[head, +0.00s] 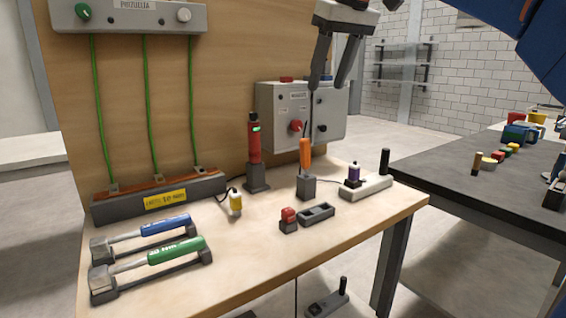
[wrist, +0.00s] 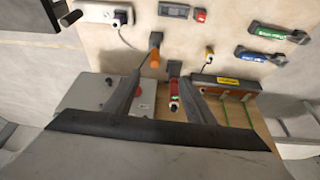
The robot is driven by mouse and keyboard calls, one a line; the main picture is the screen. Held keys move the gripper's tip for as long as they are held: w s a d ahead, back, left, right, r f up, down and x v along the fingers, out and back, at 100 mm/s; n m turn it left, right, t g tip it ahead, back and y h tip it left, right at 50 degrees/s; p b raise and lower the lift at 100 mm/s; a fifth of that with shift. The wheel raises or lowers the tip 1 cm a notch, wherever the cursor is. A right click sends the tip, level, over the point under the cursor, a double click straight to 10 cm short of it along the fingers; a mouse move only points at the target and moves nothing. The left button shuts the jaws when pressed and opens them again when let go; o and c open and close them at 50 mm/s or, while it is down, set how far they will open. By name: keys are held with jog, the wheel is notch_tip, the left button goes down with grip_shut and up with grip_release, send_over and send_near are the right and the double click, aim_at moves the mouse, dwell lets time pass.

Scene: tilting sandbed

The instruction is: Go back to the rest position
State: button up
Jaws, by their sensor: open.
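My gripper (head: 329,86) hangs in the air above the wooden workbench (head: 330,235), in front of the grey control boxes. Its fingers are apart with nothing between them. In the wrist view the gripper (wrist: 161,77) spans over the bench from high up. An orange-handled tool (head: 305,153) stands upright in a grey block (head: 306,187) below the fingers, apart from them. It also shows in the wrist view (wrist: 154,60). A red tool (head: 253,140) stands in its holder to the left.
Blue-handled (head: 165,224) and green-handled (head: 175,250) tools lie in cradles at front left. A grey panel box (head: 282,115) stands at the back. A red button block (head: 288,220) and small tray (head: 317,214) sit near the front. A dark table (head: 480,175) stands right, with several small items.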

jog(key=s+d+f+m, duration=0.2)
jog(key=s+d+f, duration=0.4)
jog(key=f, duration=0.8)
jog(key=s+d+f+m+h, duration=0.1)
jog(key=s+d+f, duration=0.5)
jog(key=s+f, duration=0.6)
jog(key=s+d+f+m+h, duration=0.1)
jog(key=s+d+f+m, duration=0.2)
jog(key=f, duration=1.5)
jog(key=s+d, duration=0.4)
jog(key=s, duration=0.2)
jog(key=shift+t, duration=0.4)
